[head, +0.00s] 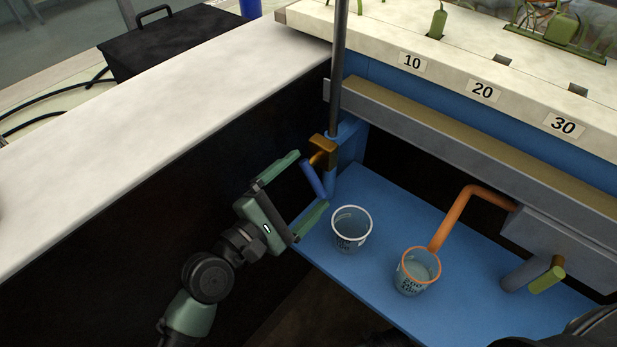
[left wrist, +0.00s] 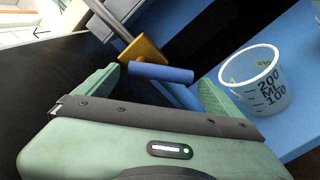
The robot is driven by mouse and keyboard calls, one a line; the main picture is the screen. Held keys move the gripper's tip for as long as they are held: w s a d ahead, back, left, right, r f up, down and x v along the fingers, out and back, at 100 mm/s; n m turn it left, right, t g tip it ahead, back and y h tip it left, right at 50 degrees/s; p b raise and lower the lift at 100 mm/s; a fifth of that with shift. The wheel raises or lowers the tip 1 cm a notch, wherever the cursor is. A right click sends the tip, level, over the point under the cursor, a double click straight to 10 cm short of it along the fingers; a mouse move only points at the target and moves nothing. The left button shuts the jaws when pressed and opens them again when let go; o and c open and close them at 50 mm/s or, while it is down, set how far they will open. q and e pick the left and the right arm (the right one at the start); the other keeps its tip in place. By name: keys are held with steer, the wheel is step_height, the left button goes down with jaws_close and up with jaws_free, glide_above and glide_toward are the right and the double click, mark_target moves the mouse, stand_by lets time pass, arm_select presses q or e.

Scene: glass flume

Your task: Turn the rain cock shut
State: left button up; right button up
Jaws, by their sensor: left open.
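A cock with a brass body (head: 323,150) and a blue lever (head: 314,180) sits at the foot of a grey upright pipe (head: 338,70); I take it for the rain cock. In the left wrist view its blue lever (left wrist: 162,73) lies crosswise below the brass body (left wrist: 143,50). My left gripper (head: 311,179) is open, with its green fingers on either side of the lever. I cannot tell whether either finger touches it. My right gripper is not in view.
On the blue shelf (head: 375,205) stand a clear beaker (head: 351,231), close to my lower finger, and an orange-rimmed beaker (head: 412,275) under an orange spout (head: 455,210). Another cock with a green lever (head: 547,280) is at right. A white-topped counter (head: 170,110) borders the left.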

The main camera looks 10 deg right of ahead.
arm_select(q)
steer(key=shift+x, duration=0.95)
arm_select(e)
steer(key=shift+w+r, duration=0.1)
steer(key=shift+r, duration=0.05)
arm_select(q)
steer(key=c, duration=2.1)
